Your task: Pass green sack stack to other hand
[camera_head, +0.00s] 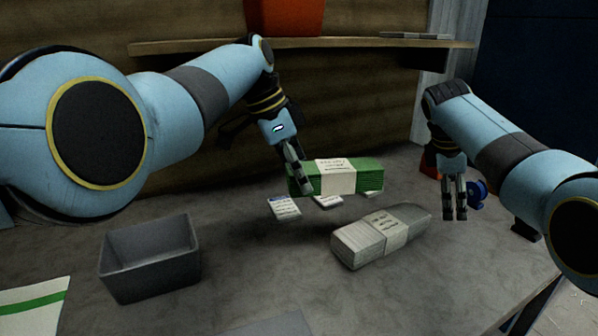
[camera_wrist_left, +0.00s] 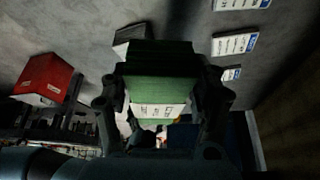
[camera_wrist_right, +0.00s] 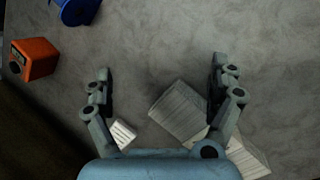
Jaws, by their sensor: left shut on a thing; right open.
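The green sack stack (camera_head: 370,178) has a white printed band around its middle. My left gripper (camera_head: 294,176) is shut on its left end and holds it above the table. In the left wrist view the green stack (camera_wrist_left: 160,88) sits between the two fingers (camera_wrist_left: 163,100). My right gripper (camera_head: 455,208) is open and empty, to the right of the stack and apart from it. In the right wrist view its fingers (camera_wrist_right: 162,85) are spread wide over the table, and the green stack does not show there.
A grey-white banded stack (camera_head: 350,243) lies on the table below the green one. A grey bin (camera_head: 150,262) stands at the left. Small labelled cards (camera_head: 284,207) lie behind. A blue spool (camera_head: 477,194) and a red-orange block (camera_wrist_right: 38,58) are near my right gripper. A shelf (camera_head: 350,43) runs along the back.

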